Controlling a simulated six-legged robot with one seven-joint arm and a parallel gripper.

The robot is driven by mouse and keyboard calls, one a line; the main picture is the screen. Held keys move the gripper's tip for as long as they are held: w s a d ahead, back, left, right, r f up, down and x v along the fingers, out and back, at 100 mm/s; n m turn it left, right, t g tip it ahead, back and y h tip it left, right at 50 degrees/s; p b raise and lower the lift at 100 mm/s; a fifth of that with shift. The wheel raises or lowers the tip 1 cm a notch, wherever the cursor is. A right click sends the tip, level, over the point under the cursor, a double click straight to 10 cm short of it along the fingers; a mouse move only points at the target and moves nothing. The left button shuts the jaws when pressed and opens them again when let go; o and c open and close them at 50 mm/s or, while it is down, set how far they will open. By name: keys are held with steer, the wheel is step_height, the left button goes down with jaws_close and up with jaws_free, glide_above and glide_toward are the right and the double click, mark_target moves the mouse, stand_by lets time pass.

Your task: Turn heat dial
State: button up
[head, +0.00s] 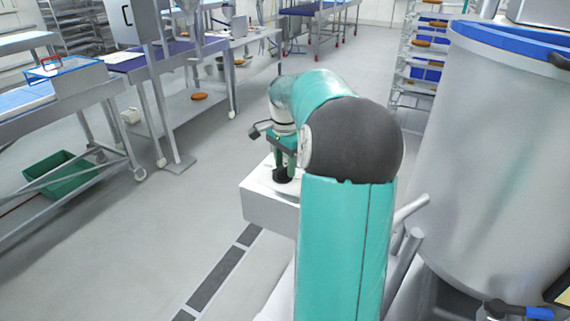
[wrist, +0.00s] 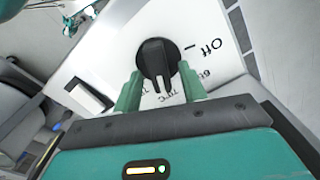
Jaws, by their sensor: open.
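The heat dial (wrist: 152,57) is a round black knob with a raised grip bar, on a white panel (wrist: 115,45) in the wrist view. The panel shows "Off" and temperature marks, seen upside down. The bar runs roughly up and down in the picture, its lower end towards the temperature marks, partly hidden. My gripper (wrist: 159,72) is open, with its green fingers on either side of the bar's lower end. I cannot tell whether they touch it. In the head view my gripper (head: 284,158) is over the white box (head: 262,208), partly hidden by my arm.
A large grey drum (head: 490,150) with a blue rim stands close on the right. Metal worktables (head: 85,85) line the left, with a green crate (head: 62,176) low down. A rack (head: 425,50) stands behind. The floor (head: 150,235) at left is clear.

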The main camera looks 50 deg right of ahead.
steer(key=shift+f, duration=0.1)
jaws_close()
steer(key=shift+n, duration=0.3)
steer(key=n, duration=0.4)
steer(key=shift+w+n, duration=0.2)
steer(key=shift+n, duration=0.1)
steer(key=n, duration=0.5)
steer(key=shift+w+a, duration=0.1)
steer(key=shift+w, duration=0.05)
steer(key=n, duration=0.4)
steer(key=shift+w+a+n, duration=0.1)
steer(key=shift+a+n, duration=0.05)
steer(key=shift+n, duration=0.25)
steer(key=n, duration=0.5)
steer(key=shift+a, duration=0.15)
